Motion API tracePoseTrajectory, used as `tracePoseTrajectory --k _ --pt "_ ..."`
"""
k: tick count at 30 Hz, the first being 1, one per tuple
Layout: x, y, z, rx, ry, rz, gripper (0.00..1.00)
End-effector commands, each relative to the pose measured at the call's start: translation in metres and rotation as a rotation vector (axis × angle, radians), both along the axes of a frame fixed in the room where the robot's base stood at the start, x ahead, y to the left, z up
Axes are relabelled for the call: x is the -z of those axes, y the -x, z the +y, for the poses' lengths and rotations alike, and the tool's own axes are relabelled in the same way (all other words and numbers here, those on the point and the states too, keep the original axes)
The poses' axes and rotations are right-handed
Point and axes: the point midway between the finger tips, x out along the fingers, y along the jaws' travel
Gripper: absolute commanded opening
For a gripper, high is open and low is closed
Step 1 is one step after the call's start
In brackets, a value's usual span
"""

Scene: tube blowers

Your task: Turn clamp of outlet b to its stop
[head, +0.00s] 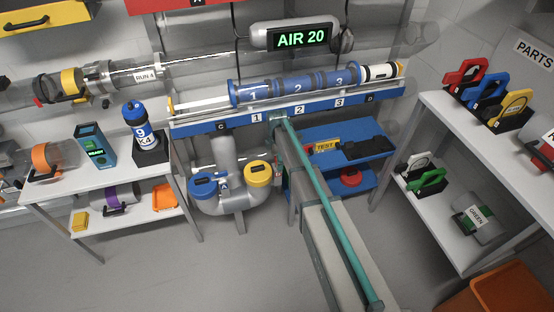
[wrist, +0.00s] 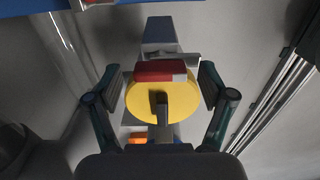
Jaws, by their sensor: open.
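Two round-capped outlets stand on the grey U-shaped pipe under the rail in the head view, one with a blue cap (head: 205,184) and one with a yellow cap (head: 258,173). I cannot read which is outlet b. In the wrist view, a yellow disc (wrist: 138,104) with a dark grey bar (wrist: 162,112) across its lower half lies between my fingers. A red block (wrist: 160,70) sits at its upper part. My gripper (wrist: 160,88) is open, one finger on each side of the disc. I cannot tell whether they touch it. My fingertips are not clear in the head view.
A blue rail (head: 300,108) with numbered tubes runs above the outlets, under a lit "AIR 20" display (head: 302,38). A white table (head: 110,170) stands at left. White shelves (head: 440,110) hold coloured clamps at right. A blue shelf (head: 330,150) is close right of the outlets.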

Motion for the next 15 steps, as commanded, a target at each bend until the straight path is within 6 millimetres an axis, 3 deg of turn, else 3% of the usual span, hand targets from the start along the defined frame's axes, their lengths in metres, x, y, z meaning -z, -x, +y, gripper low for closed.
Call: tracePoseTrajectory --k 7,15 --pt "0.0007 0.0000 0.0000 0.000 0.000 0.000 0.81" --pt "0.0006 0.0000 0.0000 0.000 0.000 0.000 0.38"
